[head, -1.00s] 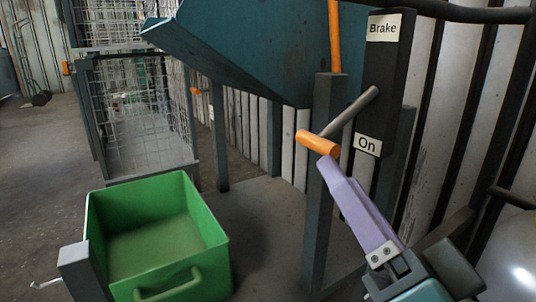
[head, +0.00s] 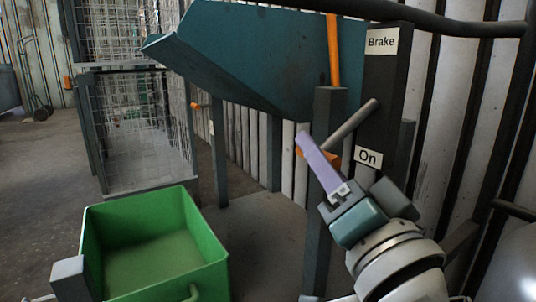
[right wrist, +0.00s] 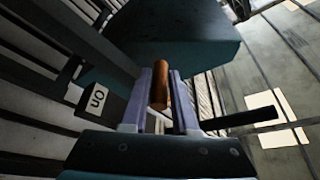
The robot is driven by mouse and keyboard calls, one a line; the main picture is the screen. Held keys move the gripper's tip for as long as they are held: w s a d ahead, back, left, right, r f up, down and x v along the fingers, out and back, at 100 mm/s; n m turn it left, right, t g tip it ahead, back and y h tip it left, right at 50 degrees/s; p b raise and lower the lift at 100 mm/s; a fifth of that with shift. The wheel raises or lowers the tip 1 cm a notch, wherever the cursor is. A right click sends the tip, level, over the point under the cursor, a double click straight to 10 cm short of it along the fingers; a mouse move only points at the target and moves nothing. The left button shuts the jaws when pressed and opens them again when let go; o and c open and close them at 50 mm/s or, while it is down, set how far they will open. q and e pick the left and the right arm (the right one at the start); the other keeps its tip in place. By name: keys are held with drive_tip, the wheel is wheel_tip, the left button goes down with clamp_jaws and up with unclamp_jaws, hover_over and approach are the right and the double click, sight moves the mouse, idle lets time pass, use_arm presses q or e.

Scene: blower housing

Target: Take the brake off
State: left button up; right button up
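The brake lever is a grey rod (head: 353,121) with an orange crosswise handle (head: 333,157). It sticks out of a dark post (head: 385,80) between a "Brake" label (head: 382,41) and an "On" label (head: 368,157), angled down and left. My right gripper (right wrist: 165,90) has its lilac fingers on either side of the orange handle, which also shows in the right wrist view (right wrist: 159,86). The fingers stand apart with a narrow gap beside the handle, so it looks open. In the head view one finger covers part of the handle. My left gripper is not in view.
A teal chute (head: 250,60) is behind the lever, with an upright grey post (head: 323,230) close by. A green open box (head: 205,260) stands at lower left. Wire cages (head: 140,130) stand behind it. A dark pipe (head: 460,22) crosses above.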

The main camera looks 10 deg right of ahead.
clamp_jaws()
idle(1.0)
